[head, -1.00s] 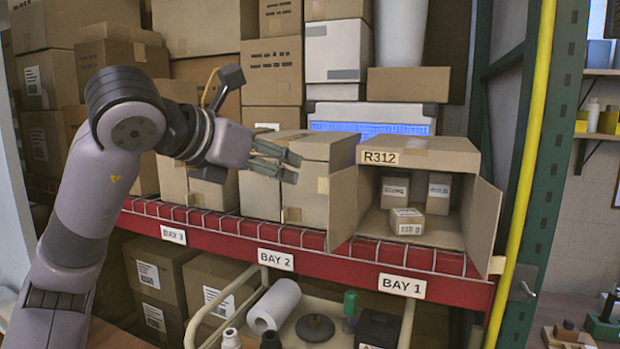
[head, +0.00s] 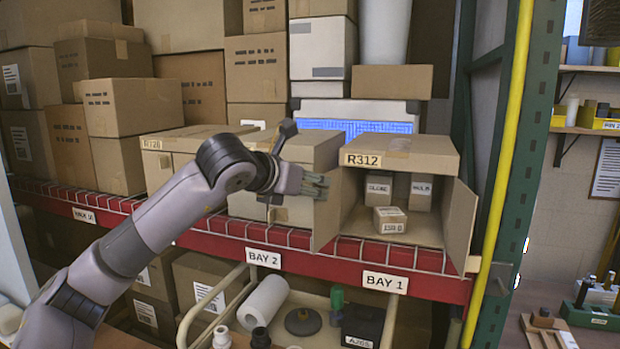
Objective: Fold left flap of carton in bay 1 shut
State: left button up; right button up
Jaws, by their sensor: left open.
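The carton R312 (head: 400,152) stands in bay 1 on the red shelf, its front open towards me. Its left flap (head: 328,212) sticks out towards me on the left side of the opening. Its right flap (head: 459,222) is swung out to the right. Three small boxes, one of them the front box (head: 390,220), sit inside. My left gripper (head: 322,186) is open, with its fingertips close to the upper part of the left flap. I cannot tell whether they touch it. My right gripper is not in view.
A closed carton (head: 290,148) stands in bay 2, behind my left gripper. A green rack post (head: 520,150) and a yellow pole (head: 505,130) stand right of carton R312. A cart (head: 302,300) with a white roll is below the shelf.

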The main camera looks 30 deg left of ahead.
pick_arm(q)
jog(key=shift+x, duration=0.85)
jog(key=shift+f, duration=0.1)
jog(key=shift+s, duration=0.1)
jog(key=shift+c, duration=0.3)
grip_shut()
